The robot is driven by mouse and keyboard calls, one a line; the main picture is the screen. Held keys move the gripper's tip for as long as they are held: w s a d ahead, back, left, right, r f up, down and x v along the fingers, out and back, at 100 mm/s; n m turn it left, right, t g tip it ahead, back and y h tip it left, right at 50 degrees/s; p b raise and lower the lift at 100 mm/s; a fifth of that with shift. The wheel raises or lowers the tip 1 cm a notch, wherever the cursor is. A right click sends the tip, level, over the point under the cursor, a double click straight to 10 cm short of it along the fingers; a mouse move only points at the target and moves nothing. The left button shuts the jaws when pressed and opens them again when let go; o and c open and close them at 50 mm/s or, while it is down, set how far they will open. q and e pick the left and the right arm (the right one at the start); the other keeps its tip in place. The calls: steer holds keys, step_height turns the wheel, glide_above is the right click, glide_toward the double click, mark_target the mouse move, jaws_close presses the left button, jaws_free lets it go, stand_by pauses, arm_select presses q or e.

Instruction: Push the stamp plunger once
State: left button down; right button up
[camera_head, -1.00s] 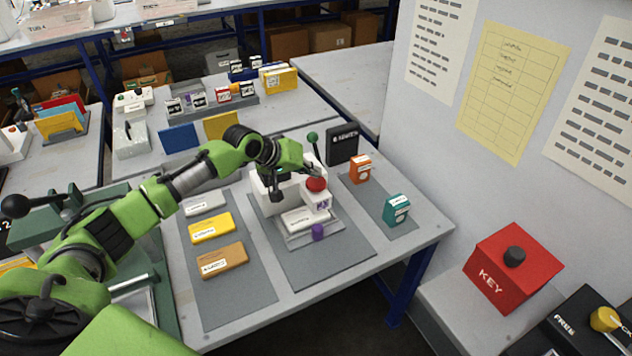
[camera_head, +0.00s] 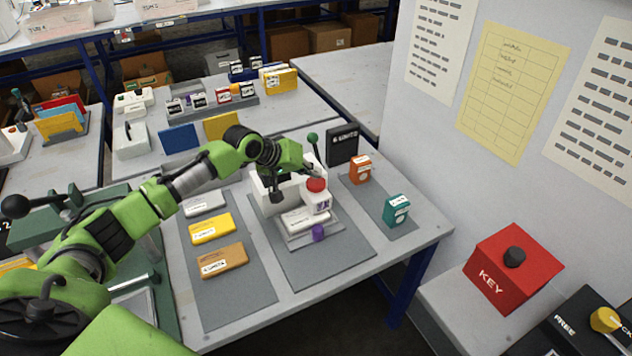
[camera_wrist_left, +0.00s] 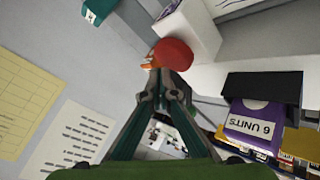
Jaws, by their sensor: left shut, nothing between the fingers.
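The white stamp machine (camera_head: 268,192) stands on a grey mat on the table. Its red round plunger cap (camera_head: 316,185) sits on a white block at the machine's front right. My left gripper (camera_head: 315,171) is shut and empty just above and behind the cap in the head view. In the left wrist view the closed fingertips (camera_wrist_left: 164,78) overlap the edge of the red cap (camera_wrist_left: 173,54); I cannot tell whether they touch it. A labelled white piece (camera_head: 305,218) lies in the tray below, with a purple knob (camera_head: 318,233) in front. My right gripper is not in view.
A lever with a green ball (camera_head: 312,138) rises behind the machine. A black box (camera_head: 342,145), an orange box (camera_head: 360,169) and a teal box (camera_head: 397,209) stand to the right. Yellow (camera_head: 212,228) and brown (camera_head: 222,261) blocks lie to the left. A red KEY box (camera_head: 512,267) is farther right.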

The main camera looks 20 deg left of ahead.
mark_target(314, 183)
arm_select(q)
steer(key=shift+f, duration=0.15)
steer(key=shift+f, duration=0.25)
steer(key=shift+s+f+b, duration=0.1)
steer(key=shift+f+b, duration=0.25)
steer(key=shift+f, duration=0.7)
stand_by(0.8)
steer(key=shift+r, duration=0.15)
steer(key=shift+r+p, duration=1.3)
steer(key=shift+p, duration=0.15)
step_height(314, 183, up, 5)
steer(key=p, duration=0.5)
